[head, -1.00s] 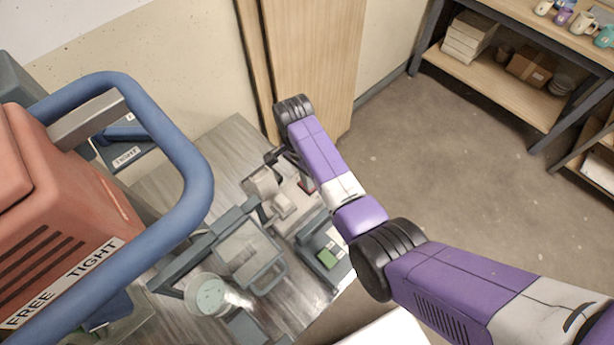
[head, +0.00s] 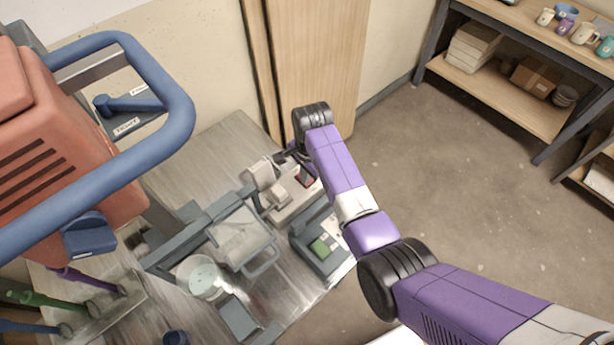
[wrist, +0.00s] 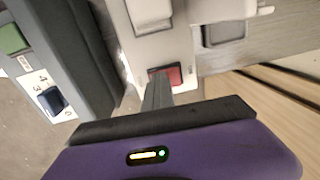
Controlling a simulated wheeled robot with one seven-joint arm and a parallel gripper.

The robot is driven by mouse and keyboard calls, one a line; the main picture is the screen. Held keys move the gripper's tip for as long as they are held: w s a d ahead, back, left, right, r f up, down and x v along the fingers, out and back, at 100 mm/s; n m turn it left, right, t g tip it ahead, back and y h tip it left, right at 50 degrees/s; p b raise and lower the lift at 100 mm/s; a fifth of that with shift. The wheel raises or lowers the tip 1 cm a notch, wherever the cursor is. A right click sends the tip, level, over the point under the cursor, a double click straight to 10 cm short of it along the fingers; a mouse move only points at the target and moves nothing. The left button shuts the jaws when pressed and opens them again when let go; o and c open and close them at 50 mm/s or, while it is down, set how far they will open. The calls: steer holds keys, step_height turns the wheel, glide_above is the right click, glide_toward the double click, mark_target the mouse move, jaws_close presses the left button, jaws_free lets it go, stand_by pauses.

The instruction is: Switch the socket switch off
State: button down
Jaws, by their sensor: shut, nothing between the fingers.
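The red socket switch (wrist: 172,76) is set in a pale plate, and in the wrist view my gripper's fingertips are right at its near edge. I cannot tell whether they touch it or which way the rocker is tilted. In the head view the red switch (head: 306,181) shows just below my gripper (head: 283,158). The pale socket plate (head: 292,208) lies on the bench, with a beige block-like part beside the switch. My gripper (wrist: 159,92) is shut and empty, its fingers narrow and dark.
A grey box with a green button (head: 320,247) stands close by; it also carries a dark blue numbered knob (wrist: 51,99). A grey frame with a clear lidded part (head: 243,240) is left of the socket. An orange machine with a blue handle (head: 170,85) fills the left.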

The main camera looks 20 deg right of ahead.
steer(key=shift+a+f, duration=0.1)
steer(key=shift+f, duration=0.4)
steer(key=shift+w+a+b, duration=0.25)
steer(key=shift+w+b, duration=0.15)
steer(key=shift+w, duration=0.15)
steer(key=shift+d+r+p, duration=0.1)
steer(key=shift+r+p, duration=0.45)
step_height(320, 180, up, 14)
steer(key=p, duration=0.2)
steer(key=shift+s+d, duration=0.2)
steer(key=shift+s, duration=0.15)
